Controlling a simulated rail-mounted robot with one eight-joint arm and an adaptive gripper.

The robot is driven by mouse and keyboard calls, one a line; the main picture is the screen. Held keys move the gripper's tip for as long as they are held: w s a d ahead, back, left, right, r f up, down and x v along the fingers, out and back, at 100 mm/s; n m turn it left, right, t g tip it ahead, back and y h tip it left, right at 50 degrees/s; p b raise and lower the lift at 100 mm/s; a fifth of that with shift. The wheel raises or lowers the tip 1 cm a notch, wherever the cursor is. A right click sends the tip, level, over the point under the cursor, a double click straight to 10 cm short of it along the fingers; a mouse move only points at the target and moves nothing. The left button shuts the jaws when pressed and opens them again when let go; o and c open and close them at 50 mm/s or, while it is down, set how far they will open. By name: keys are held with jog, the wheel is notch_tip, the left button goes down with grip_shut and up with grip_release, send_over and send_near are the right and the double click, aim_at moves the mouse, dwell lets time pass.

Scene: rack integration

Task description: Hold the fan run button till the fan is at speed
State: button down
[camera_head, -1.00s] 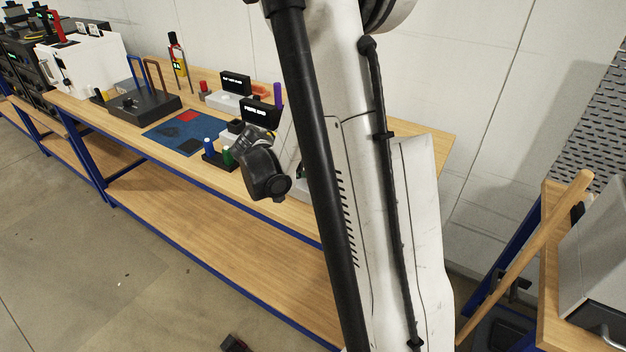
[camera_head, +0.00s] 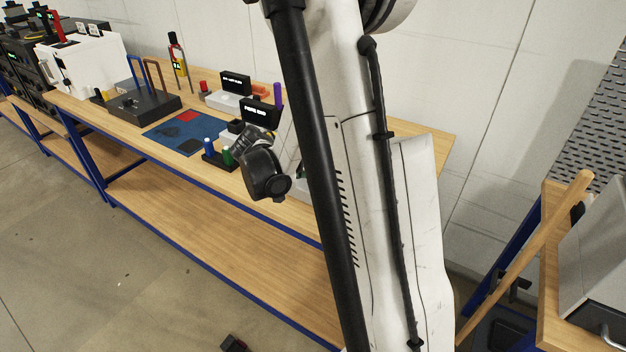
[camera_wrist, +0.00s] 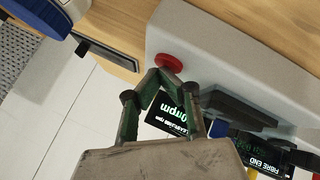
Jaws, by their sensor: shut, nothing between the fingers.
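In the wrist view, my gripper (camera_wrist: 172,82) is shut and empty. Its green fingers with dark knuckles meet at tips right beside a round red button (camera_wrist: 168,62) on a light grey housing (camera_wrist: 230,62). I cannot tell whether the tips touch the button or press it. A black display (camera_wrist: 170,113) with a reading ending in "0rpm" shows between the fingers; they hide part of its text. In the head view, the end of my arm is over the bench, and the fingers and button cannot be made out there.
A black "FIBRE END" display (camera_wrist: 262,150) is close at the right in the wrist view. The head view shows the wooden bench (camera_head: 215,180) with a blue mat (camera_head: 170,138), a small holder with blue and green items, and a white box (camera_head: 80,62).

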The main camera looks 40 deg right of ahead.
jog(key=shift+r+p, duration=0.35)
jog(key=shift+r, duration=0.45)
jog(key=shift+r, duration=0.1)
jog(key=shift+r+p, duration=1.45)
jog(key=shift+r, duration=1)
jog(key=s+a+r+n+t+y+b, duration=0.1)
jog(key=s+a+r+n+t+y, duration=0.1)
jog(key=a, duration=0.8)
jog(key=s+a+r+n+t+y+b, duration=0.2)
jog(key=s+a+n+t+y, duration=0.1)
jog(key=s+a, duration=0.4)
jog(key=s+a+r+n+t+y+b, duration=0.2)
jog(key=s+a+n+y, duration=0.2)
jog(key=a, duration=0.9)
jog(key=shift+s+a+r+n+t, duration=0.2)
jog(key=shift+s+a+n+t, duration=0.2)
jog(key=shift+s, duration=0.1)
dwell(1.1)
